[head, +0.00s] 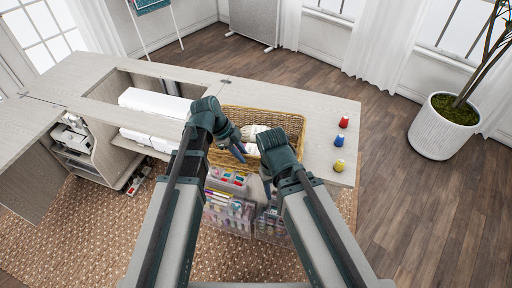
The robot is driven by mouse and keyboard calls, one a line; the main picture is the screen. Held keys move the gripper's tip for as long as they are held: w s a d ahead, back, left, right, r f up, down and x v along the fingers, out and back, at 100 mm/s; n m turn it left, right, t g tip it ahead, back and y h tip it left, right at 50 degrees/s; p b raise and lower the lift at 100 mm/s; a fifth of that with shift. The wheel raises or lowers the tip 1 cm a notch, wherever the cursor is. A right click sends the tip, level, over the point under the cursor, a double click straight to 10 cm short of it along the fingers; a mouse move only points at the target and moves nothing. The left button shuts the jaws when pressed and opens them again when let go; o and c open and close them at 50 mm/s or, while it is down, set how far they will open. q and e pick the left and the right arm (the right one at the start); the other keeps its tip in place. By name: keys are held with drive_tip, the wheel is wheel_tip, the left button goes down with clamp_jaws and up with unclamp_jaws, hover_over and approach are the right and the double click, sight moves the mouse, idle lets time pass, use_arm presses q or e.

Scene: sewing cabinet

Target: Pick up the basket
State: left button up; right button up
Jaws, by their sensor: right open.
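The wicker basket (290,119) stands on the cabinet top, with pale rolled items inside. My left gripper (238,152) is over the basket's front left part, pointing down and right. Whether its fingers are open or touch the wicker cannot be made out. My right gripper (266,186) is open and points down at the basket's front side, right of the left gripper. My arms hide much of the basket's front wall, and contact there is unclear.
Red (343,122), blue (339,141) and yellow (339,165) thread spools stand right of the basket. A white machine (150,102) sits in the cabinet opening at left. Clear bins (228,215) of supplies hang below the front edge. A potted plant (437,134) stands at far right.

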sight(247, 167)
use_arm(q)
drive_tip(key=b+x, duration=0.4)
drive_tip(key=x, duration=0.1)
drive_tip(key=shift+w+a+f+b, duration=0.1)
drive_tip(key=shift+w+f+b, duration=0.1)
drive_tip(key=shift+b, duration=0.2)
drive_tip(key=shift+r, duration=0.1)
clamp_jaws()
idle(1.0)
